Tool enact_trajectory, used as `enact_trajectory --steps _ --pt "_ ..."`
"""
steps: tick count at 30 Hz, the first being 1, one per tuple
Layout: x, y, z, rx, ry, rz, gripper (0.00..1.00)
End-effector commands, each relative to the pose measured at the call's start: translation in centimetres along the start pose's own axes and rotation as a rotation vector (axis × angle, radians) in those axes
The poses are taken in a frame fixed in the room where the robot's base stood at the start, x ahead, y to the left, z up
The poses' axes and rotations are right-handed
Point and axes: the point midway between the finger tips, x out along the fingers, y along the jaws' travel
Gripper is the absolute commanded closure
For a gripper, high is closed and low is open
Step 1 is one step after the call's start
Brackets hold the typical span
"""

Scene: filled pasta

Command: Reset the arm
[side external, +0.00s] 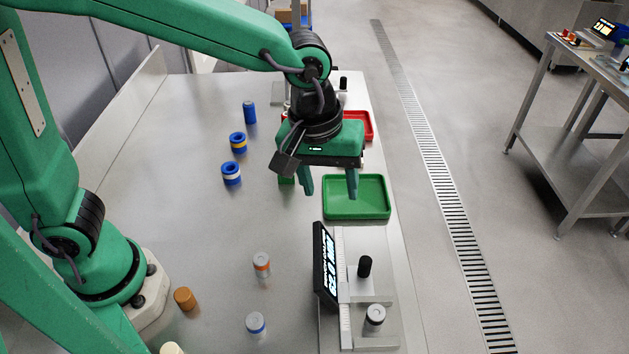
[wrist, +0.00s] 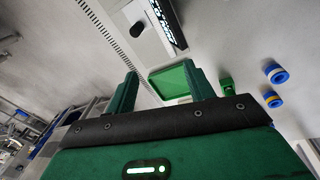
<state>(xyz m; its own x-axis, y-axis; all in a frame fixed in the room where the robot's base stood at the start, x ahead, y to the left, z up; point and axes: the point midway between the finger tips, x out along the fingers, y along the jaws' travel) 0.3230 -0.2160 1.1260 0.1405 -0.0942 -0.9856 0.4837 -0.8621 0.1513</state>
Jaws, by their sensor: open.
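My gripper (side external: 329,187) is open and empty, with its two green fingers pointing down. It hangs above the table near the left side of the green tray (side external: 357,215). In the wrist view my gripper (wrist: 160,88) shows both fingers apart, with the green tray (wrist: 166,95) beyond and between them. The tray looks empty in the side view. A small green item (side external: 287,180) is partly hidden behind my gripper.
A red tray (side external: 366,125) lies behind my gripper. Blue-and-yellow (side external: 238,143), blue-and-white (side external: 231,175) and blue (side external: 249,112) cylinders stand left of it. Grey (side external: 256,324), orange-banded (side external: 261,266) and orange-brown (side external: 185,299) ones stand nearer. A device with a display (side external: 325,265) stands at front right.

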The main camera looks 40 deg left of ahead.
Motion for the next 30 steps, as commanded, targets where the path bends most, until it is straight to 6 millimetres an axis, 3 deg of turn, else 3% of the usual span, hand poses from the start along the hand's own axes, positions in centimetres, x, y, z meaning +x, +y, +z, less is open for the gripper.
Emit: enact_trajectory --steps 4,12,24,30 --pt "-2.4 -3.5 -2.0 0.068 0.041 0.034 0.47" --pt "-5.6 -9.8 -3.8 0.206 0.130 0.068 0.47" --pt "-8.3 -18.6 -3.7 0.412 0.285 0.049 0.47" --pt "-8.6 -21.5 -3.0 0.495 0.344 0.018 0.47"
